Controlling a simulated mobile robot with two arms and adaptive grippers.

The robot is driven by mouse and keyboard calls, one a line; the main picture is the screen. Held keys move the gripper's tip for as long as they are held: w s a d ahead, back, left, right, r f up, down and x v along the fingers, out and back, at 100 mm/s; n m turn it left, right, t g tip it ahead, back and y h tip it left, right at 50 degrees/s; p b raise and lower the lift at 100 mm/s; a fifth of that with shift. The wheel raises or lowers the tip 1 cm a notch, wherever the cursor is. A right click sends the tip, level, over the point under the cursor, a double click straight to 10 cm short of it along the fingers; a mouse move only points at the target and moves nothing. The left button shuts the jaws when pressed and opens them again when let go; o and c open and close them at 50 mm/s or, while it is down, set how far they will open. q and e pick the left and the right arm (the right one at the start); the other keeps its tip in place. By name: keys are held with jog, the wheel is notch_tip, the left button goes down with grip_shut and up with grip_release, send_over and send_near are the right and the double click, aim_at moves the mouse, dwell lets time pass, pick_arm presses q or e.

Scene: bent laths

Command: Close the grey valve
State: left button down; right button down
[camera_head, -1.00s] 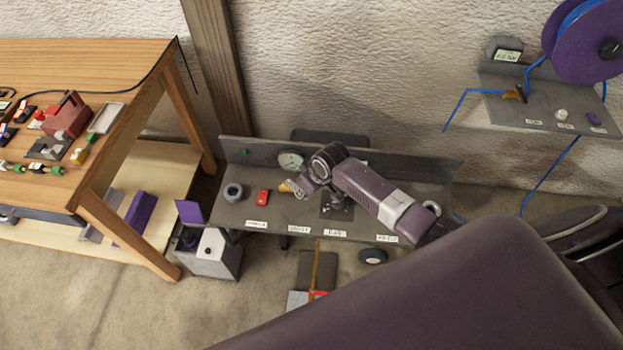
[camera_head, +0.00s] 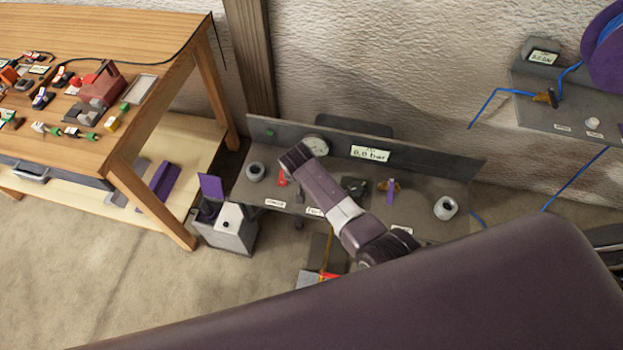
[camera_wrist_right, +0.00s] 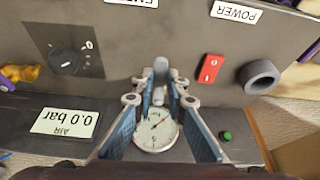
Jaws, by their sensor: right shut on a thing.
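In the right wrist view, which shows the panel upside down, the grey valve (camera_wrist_right: 161,70) shows as a grey bar between the fingers. My right gripper (camera_wrist_right: 160,92) is shut on it, with its blue-padded fingers on both sides. The fingers hide much of the valve, and its exact angle is hard to tell. In the head view my right forearm reaches over the grey bench panel (camera_head: 420,190) and hides the valve and fingertips. A round gauge (camera_head: 318,146) stands behind them; it also shows in the wrist view (camera_wrist_right: 157,132). My left gripper is not in view.
A display (camera_head: 370,154) reads 0.0 bar. A red switch (camera_wrist_right: 210,68) and a grey ring (camera_wrist_right: 260,76) sit to one side of the gripper. A black knob (camera_wrist_right: 65,62) and a yellow valve with purple handle (camera_head: 390,190) sit on the other. A wooden table (camera_head: 150,100) stands left.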

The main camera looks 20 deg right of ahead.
jog(key=shift+w+a+m, duration=0.15)
jog(key=shift+a+m, duration=0.15)
jog(key=shift+m, duration=0.2)
jog(key=c, duration=1.9)
grip_release()
jog(key=shift+c, duration=0.2)
jog(key=shift+r, duration=0.1)
